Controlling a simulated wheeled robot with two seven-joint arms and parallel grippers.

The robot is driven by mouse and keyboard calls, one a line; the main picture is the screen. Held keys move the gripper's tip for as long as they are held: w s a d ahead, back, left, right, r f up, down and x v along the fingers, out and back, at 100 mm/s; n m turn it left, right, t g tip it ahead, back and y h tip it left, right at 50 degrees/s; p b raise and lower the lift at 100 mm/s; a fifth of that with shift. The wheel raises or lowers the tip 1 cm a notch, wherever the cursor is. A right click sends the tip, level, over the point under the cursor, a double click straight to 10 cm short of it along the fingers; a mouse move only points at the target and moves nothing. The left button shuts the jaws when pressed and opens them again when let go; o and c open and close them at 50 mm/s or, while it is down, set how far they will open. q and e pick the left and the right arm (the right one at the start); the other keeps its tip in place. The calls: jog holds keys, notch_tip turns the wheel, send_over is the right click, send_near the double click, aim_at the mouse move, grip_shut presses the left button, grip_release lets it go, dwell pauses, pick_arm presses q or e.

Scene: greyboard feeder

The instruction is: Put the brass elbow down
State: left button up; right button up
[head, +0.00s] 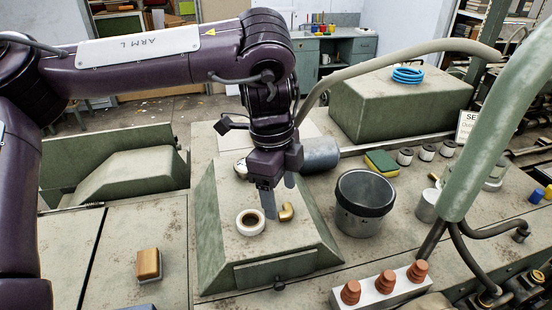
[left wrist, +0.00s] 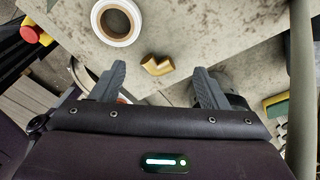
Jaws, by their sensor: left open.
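The brass elbow (head: 286,212) lies on the flat top of the green-grey raised housing (head: 215,245), just right of a white tape roll (head: 250,222). In the left wrist view the brass elbow (left wrist: 157,65) sits beyond and between the two fingertips, apart from both. My left gripper (head: 278,192) points down above the housing, beside the elbow, with its jaws apart and empty. Its two grey fingers also show spread in the left wrist view (left wrist: 157,75). My right gripper is not seen.
A dark-rimmed metal pot (head: 364,203) stands right of the housing. A grey cylinder (head: 320,154) lies behind it. A wooden-topped block (head: 148,264) sits at left. A white block with orange-brown cones (head: 383,287) is at the front. A sponge (head: 381,163) lies behind the pot.

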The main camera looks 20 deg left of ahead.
pick_arm(q)
notch_tip(320, 180, up, 9)
jog(key=a, duration=0.1)
jog(key=shift+r, duration=0.15)
dwell(0.5)
